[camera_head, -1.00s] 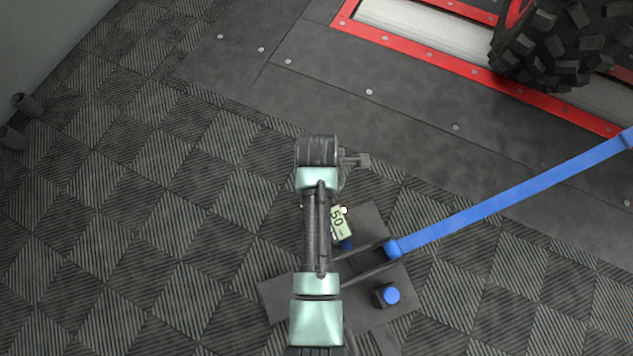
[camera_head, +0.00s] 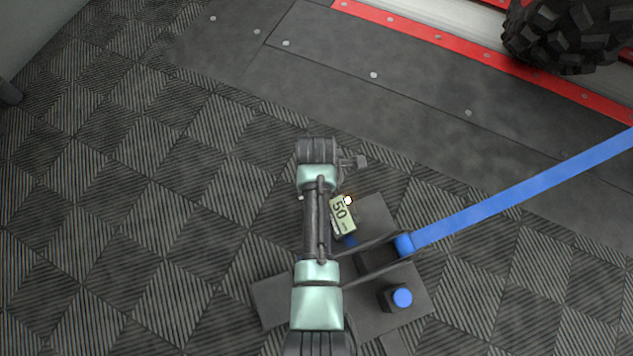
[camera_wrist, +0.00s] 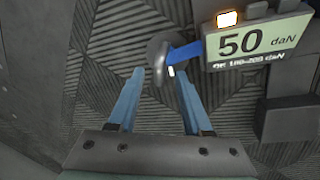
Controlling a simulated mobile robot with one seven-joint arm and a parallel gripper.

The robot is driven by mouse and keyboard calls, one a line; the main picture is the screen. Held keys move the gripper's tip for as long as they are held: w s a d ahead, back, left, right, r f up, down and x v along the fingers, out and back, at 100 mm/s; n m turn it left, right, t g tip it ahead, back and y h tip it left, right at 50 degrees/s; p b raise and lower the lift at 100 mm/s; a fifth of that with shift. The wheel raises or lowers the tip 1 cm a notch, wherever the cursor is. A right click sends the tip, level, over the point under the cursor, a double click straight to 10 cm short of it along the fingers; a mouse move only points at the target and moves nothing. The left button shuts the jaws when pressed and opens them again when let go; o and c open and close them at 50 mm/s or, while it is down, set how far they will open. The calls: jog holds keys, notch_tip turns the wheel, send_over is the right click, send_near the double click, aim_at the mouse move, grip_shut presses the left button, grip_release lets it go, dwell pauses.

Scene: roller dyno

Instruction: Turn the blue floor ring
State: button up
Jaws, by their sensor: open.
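No plain blue ring shows. In the wrist view a blue bar (camera_wrist: 184,53) with a rounded grey end (camera_wrist: 157,62) sticks out beside a display reading 50 daN (camera_wrist: 262,40). I cannot tell whether this is the floor ring. My gripper (camera_wrist: 159,74) is open and empty, its two blue fingers apart, with the grey end just beyond and between the tips in the picture; contact cannot be told. In the head view the display (camera_head: 342,216) and a blue part (camera_head: 350,241) show beside my arm, which hides my fingers.
A red-edged roller bed (camera_head: 440,38) and a knobby tyre (camera_head: 570,38) are at the upper right. The floor at left is clear.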

jog(key=shift+w+f+b, duration=0.25)
jog(key=shift+f+b, duration=0.35)
jog(key=shift+f, duration=0.45)
grip_shut()
